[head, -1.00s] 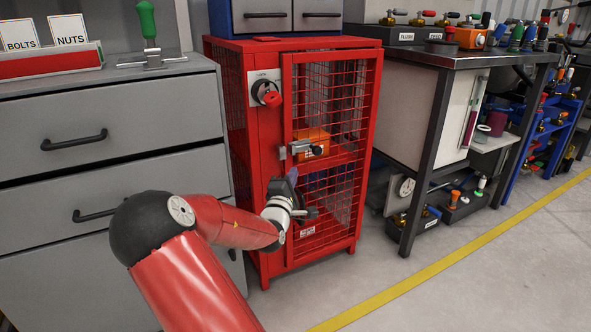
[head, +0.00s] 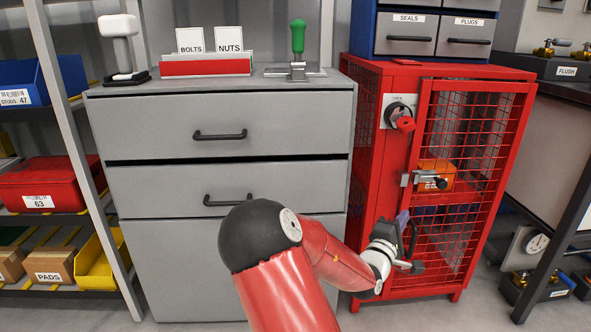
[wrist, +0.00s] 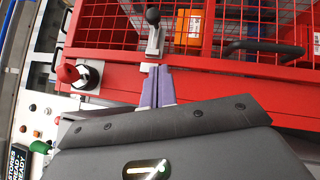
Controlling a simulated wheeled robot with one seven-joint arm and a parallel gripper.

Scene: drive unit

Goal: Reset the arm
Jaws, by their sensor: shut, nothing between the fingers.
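My arm, red with a black joint, reaches from the bottom of the head view toward the front of the red cage cabinet (head: 389,200). My gripper (head: 403,217) is in front of the cabinet's mesh door, below the door latch (head: 425,181). In the wrist view, the purple fingers of my gripper (wrist: 158,72) are together with nothing between them. They point at the latch (wrist: 153,35) with its black knob. Whether the fingertips touch the cabinet cannot be told. The door looks closed.
A grey drawer cabinet (head: 230,128) stands to the left, its drawers shut. A shelf with bins (head: 45,185) is at the far left. A red-handled switch (head: 402,118) sits on the cage front. A dark workbench (head: 565,92) is at the right.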

